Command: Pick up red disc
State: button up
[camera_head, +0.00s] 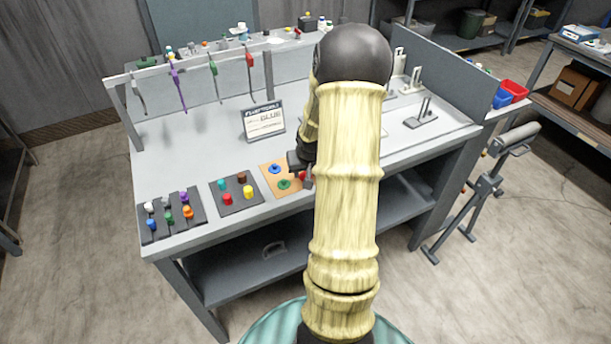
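A small red piece (303,176), likely the red disc, shows at the right side of an orange board (267,169) on the grey workbench. It is partly hidden by my gripper (301,172). My gripper is low over the right part of this board, right at the red piece. Its fingers are small and dark, and my arm covers part of the view, so I cannot tell whether they are open or shut on it. A blue disc (275,168) and a green disc (284,184) sit on the same board.
Left of the orange board are a dark board (238,207) with coloured pieces and a dark rack (160,228) with several coloured knobs. A sign (264,121) stands behind. Coloured tools hang from a rail (190,66). Metal stands (421,116) are at right.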

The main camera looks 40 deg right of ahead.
grip_shut()
dwell(0.3)
notch_tip(320, 180, up, 10)
jog(key=p, duration=0.1)
jog(key=shift+p, duration=0.35)
jog(key=shift+s+a, duration=0.1)
dwell(0.5)
